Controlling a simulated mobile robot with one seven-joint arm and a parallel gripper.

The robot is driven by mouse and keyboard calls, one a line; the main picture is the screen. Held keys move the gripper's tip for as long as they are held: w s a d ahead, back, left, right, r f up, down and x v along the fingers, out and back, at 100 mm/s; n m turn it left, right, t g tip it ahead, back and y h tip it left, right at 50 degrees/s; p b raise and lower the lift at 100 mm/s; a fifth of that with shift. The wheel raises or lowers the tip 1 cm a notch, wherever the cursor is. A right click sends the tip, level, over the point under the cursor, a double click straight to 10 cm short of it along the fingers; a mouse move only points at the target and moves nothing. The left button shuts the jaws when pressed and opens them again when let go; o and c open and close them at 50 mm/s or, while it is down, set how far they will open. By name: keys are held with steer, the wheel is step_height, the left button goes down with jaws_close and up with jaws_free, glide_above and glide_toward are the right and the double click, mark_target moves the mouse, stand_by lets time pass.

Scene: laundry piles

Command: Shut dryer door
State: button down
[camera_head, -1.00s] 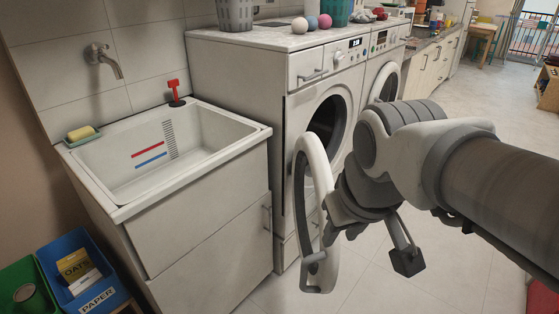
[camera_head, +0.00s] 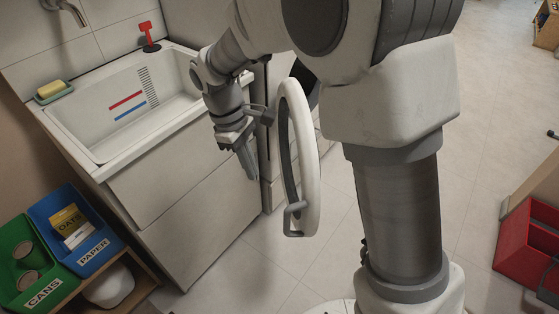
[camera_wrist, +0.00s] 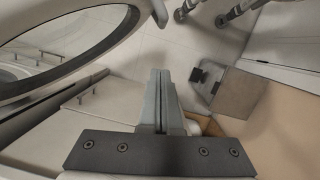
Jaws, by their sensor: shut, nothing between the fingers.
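The dryer door (camera_head: 307,160) is a white ring with a dark inner rim. It stands open, swung out and seen nearly edge-on near the middle of the head view. Its rim also fills the upper left of the wrist view (camera_wrist: 103,50). My gripper (camera_head: 251,172) is left of the door, in front of the sink cabinet, with its fingers together and pointing down. In the wrist view the fingers (camera_wrist: 160,80) are closed and empty, beside the door rim. I cannot tell whether the wrist touches the door. My arm hides most of the dryer body.
The sink (camera_head: 130,112) and its cabinet (camera_head: 195,205) stand left of my gripper. A green cans bin (camera_head: 30,255) and a blue paper bin (camera_head: 90,235) are at the lower left. A red crate (camera_head: 530,245) is at the right. The tiled floor around the door is clear.

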mark_target(305, 215)
steer(key=s+d+f+b, duration=0.2)
steer(key=d+f+b, duration=0.2)
steer(key=f, duration=0.6)
steer(key=shift+s+d+f, duration=0.15)
steer(key=shift+s+d, duration=0.15)
steer(key=shift+d, duration=0.4)
